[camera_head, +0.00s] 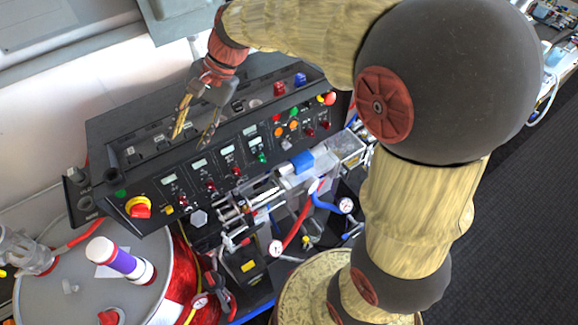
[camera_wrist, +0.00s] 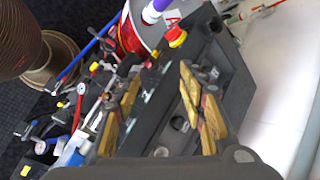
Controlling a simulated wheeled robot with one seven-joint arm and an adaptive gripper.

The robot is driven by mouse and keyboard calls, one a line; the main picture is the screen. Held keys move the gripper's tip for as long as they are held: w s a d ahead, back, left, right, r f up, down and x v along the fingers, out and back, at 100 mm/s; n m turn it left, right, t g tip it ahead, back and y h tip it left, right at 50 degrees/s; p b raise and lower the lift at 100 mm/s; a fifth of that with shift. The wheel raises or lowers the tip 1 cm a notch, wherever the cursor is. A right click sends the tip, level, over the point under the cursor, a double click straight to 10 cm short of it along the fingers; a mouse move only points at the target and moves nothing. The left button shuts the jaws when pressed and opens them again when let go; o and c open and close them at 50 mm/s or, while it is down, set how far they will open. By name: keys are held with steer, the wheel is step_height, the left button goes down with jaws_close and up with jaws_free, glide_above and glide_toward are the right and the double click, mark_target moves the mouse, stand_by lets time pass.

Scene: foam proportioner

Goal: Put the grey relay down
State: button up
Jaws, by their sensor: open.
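My gripper (camera_head: 192,138) is open above the long recessed tray on top of the black control console (camera_head: 150,212). Its two yellowish fingers are apart, with no object seen held between them. In the wrist view my gripper (camera_wrist: 158,88) has a finger on each side of the console top. Several small dark and grey pieces sit in the tray, and I cannot tell for sure which is the grey relay. A red block (camera_head: 279,88) and a blue block (camera_head: 300,78) stand at the tray's right end.
A red emergency knob on yellow (camera_head: 139,207) is at the console's left front. A grey-topped drum (camera_head: 60,290) with a white-and-purple cylinder (camera_head: 122,262) stands lower left. Pipes, gauges and a blue valve (camera_head: 322,200) crowd the space before the console.

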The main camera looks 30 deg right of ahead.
steer(key=s+d+n+t+h, duration=0.2)
steer(key=s+d+n+h, duration=0.1)
steer(key=s+d, duration=0.4)
steer(key=s+d+r+n+t+h, duration=0.1)
steer(key=s+d+n+t+h, duration=0.2)
steer(key=s, duration=1.1)
steer(key=d+n, duration=0.3)
steer(key=d, duration=0.1)
steer(key=shift+h, duration=0.4)
steer(key=shift+d+f, duration=0.1)
step_height(320, 180, down, 22)
steer(key=b, duration=2.2)
steer(key=shift+c, duration=0.3)
